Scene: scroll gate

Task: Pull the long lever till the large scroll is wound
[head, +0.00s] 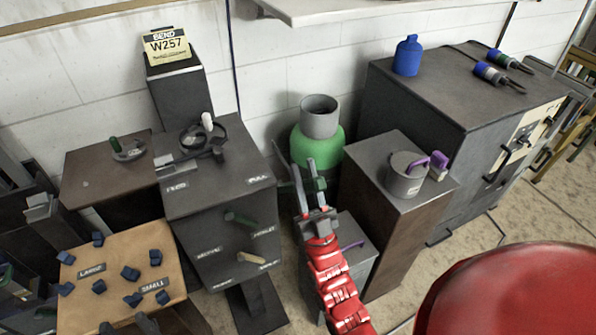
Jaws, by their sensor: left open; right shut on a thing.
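My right gripper (309,188), at the end of the red forearm, is in front of the green tank. It is shut on a small green piece (313,170), mostly hidden by the fingers; I cannot tell whether this is the long lever. My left gripper (130,324) shows only in part at the bottom left edge, by the tan board, and is open. A dark pedestal has a green handle (240,218) and a tan handle (252,257) on its sloping front. I cannot make out the large scroll with certainty.
The tan board (125,258), labelled LARGE and SMALL, carries several blue blocks. A wheel (196,139) with a white knob tops the dark pedestal (228,187). The green tank (318,148) and a brown stand with a grey mug (405,178) are close to my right gripper.

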